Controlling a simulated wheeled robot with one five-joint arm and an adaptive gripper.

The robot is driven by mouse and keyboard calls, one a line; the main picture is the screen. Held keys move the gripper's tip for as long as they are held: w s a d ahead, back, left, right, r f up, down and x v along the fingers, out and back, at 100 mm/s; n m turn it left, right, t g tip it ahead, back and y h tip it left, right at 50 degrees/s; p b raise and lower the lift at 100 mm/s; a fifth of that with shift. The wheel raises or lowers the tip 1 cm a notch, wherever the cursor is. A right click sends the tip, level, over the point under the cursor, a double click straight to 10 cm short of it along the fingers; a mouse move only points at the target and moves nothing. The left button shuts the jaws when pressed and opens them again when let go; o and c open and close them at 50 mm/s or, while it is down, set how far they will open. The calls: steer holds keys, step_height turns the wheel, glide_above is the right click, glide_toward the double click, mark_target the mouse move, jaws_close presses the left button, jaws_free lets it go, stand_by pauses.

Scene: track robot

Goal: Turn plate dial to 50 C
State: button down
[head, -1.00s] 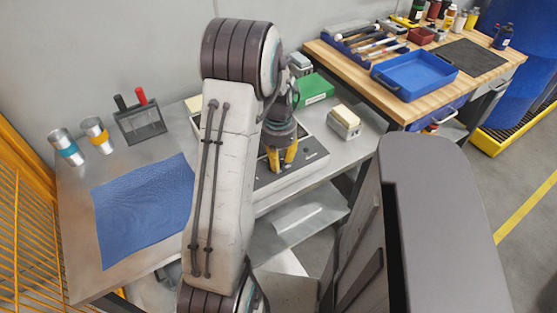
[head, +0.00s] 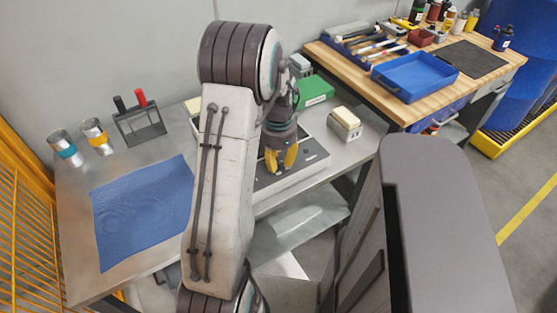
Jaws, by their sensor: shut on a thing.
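The plate unit (head: 314,156) is a low pale box with a dark top panel on the grey metal bench, partly hidden behind my arm. My gripper (head: 281,170) has yellow fingers that point down at the front part of this panel. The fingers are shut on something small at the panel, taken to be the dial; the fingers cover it. The dial's marks and its setting cannot be read in this view.
A cream box (head: 344,124) and a green box (head: 315,90) stand right of and behind the unit. A wooden bench (head: 395,113) with a blue tray (head: 414,75) stands at the right.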

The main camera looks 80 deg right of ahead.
mark_target(279, 161)
steer(key=shift+a+f, duration=0.1)
steer(key=c, duration=0.9)
jaws_free()
step_height(279, 161, up, 12)
stand_by(0.7)
